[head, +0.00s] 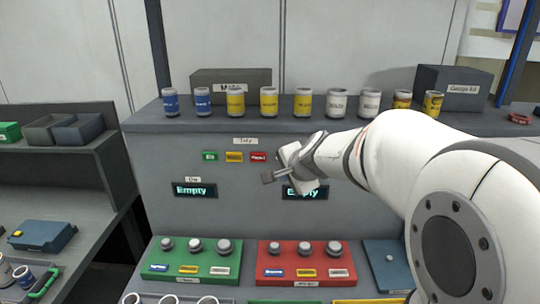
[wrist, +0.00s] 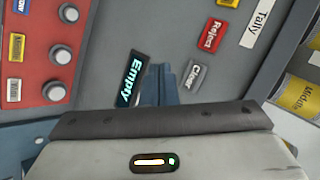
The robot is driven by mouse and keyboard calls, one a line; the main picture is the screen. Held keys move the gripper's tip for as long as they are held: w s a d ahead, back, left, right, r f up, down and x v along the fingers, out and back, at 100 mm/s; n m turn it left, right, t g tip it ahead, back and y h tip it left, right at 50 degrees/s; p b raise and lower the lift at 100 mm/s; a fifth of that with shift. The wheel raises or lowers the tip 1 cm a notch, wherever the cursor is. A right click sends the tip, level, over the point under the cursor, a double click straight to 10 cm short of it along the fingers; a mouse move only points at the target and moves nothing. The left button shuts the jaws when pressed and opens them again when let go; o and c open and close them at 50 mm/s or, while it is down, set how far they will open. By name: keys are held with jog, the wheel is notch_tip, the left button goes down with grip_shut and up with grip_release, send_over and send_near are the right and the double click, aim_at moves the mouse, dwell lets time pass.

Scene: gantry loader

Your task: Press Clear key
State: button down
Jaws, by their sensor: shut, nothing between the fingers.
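A pale grey plate marked "Clear" (wrist: 193,75) shows on the grey panel in the wrist view, just right of my fingers. Whether it is the key itself or a label is hard to tell. In the head view it seems hidden behind my gripper (head: 267,177). My gripper is shut and empty, in front of the panel near the right "Empty" display (head: 305,192). In the wrist view my fingers (wrist: 157,86) stand between that display and the Clear plate. I cannot tell whether they touch the panel.
Green (head: 210,156), yellow (head: 234,157) and red (head: 258,157) plates sit below the Tally label (head: 245,141). Several cans line the shelf above. A green panel (head: 155,260) and a red panel (head: 268,262) with knobs lie below.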

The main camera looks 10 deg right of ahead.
jog(key=w+d, duration=0.1)
jog(key=w, duration=0.5)
jog(key=shift+w, duration=0.15)
jog(key=shift+d, duration=0.1)
dwell(1.8)
jog(key=shift+w+d, duration=0.1)
jog(key=shift+w, duration=0.3)
jog(key=shift+w, duration=0.35)
dwell(0.5)
jog(key=shift+s, duration=0.8)
